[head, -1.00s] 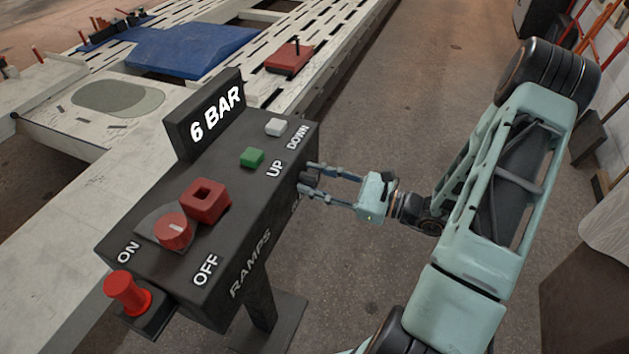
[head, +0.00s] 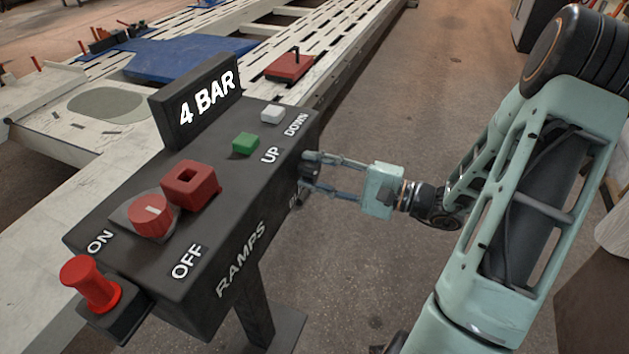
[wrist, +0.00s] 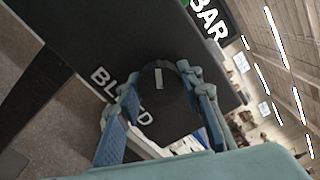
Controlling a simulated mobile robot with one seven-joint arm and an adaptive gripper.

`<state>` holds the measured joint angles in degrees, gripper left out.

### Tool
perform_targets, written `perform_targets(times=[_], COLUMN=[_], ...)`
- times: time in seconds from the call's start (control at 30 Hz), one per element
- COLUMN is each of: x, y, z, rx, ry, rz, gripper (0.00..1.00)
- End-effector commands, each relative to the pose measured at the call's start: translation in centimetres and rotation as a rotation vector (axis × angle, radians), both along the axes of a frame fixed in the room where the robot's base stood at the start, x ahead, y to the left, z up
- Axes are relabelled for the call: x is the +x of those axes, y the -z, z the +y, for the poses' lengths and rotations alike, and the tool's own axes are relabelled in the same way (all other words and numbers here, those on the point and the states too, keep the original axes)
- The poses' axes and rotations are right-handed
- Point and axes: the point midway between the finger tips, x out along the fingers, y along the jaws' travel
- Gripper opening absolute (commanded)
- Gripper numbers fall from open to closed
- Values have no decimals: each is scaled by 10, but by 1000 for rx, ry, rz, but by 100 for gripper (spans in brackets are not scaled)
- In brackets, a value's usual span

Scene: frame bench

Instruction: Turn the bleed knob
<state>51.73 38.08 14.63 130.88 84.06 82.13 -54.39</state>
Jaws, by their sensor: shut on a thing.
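My gripper (head: 308,172) is shut on the knob at the box's right end in the head view, where the knob is mostly hidden. The display (head: 205,102) on top of the box reads "4 BAR".
The box top carries a red rotary switch (head: 152,217), a red square guard (head: 190,185), a green button (head: 246,143) and a white button (head: 272,113). A red plunger knob (head: 92,284) stands at the near left. A slotted white frame bench (head: 300,45) lies behind.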

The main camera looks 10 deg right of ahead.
Motion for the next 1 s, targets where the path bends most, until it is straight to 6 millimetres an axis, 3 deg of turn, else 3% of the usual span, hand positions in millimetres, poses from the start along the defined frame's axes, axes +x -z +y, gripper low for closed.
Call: perform_targets(times=[0.03,0.5,1.0], x=[0,0,0], y=[6,4,1], z=[0,0,0], rx=[-28,-224,-276], ry=[1,-1,0], rz=[-36,-306,-379], gripper=[9,9,9])
